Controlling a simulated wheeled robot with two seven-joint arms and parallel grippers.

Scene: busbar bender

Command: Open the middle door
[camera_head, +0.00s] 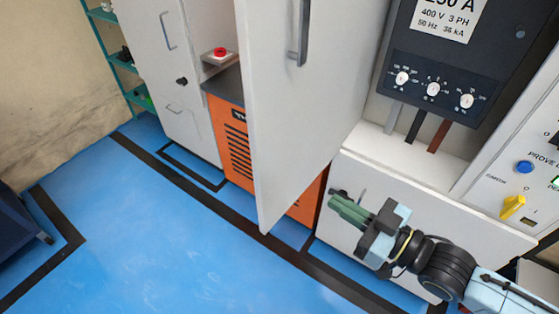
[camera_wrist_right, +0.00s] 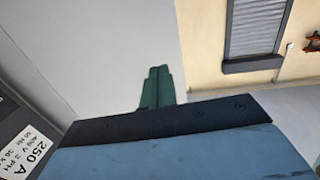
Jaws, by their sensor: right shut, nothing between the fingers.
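The middle door (camera_head: 292,125) is a tall pale grey-white panel. It stands swung out from the cabinet in the head view, with a dark vertical handle (camera_head: 303,32) near its top. The opening to its right shows a dark breaker unit (camera_head: 440,80) marked 400 V 3 PH. My right gripper (camera_head: 345,209) is low, to the right of the door's lower part, in front of the white lower panel. Its green fingers are together and empty; they also show in the right wrist view (camera_wrist_right: 157,88), against a pale panel. My left gripper is out of view.
An orange cabinet (camera_head: 233,145) stands behind the door. A white cabinet (camera_head: 170,70) and a teal shelf (camera_head: 110,40) are at left. A control panel with a yellow switch (camera_head: 512,206) is at right. Blue floor (camera_head: 150,240) lies open in front.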

